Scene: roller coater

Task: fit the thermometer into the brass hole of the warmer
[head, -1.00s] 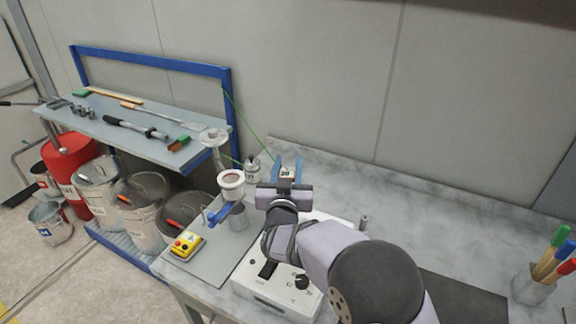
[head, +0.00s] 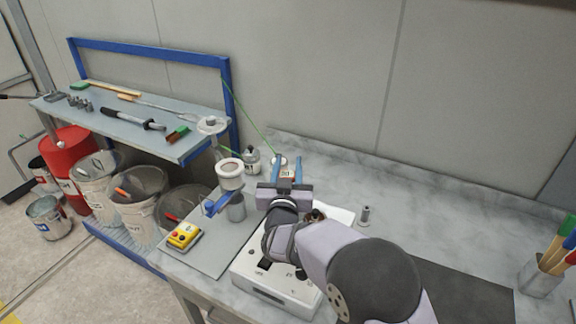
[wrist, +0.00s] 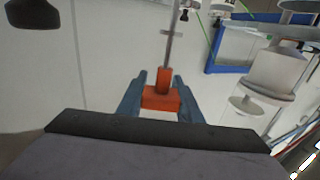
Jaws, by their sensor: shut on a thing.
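My gripper (head: 288,170) points away from the head camera, above the bench behind the warmer. In the wrist view its blue fingers (wrist: 160,98) are shut on the orange body of the thermometer (wrist: 162,92). A thin metal stem with a small crosspiece runs up the picture from the body; its far end is out of frame. In the head view only a little of the thermometer (head: 286,174) shows between the fingers. The white warmer (head: 252,262) stands under my arm, which hides much of its top. A brownish, brass-looking spot (head: 318,214) shows at its back; I cannot tell if it is the hole.
A white cup on a stand (head: 230,170) and a yellow button box (head: 184,236) stand left of the warmer. A labelled jar (head: 251,161) is behind. The bench's back right is clear.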

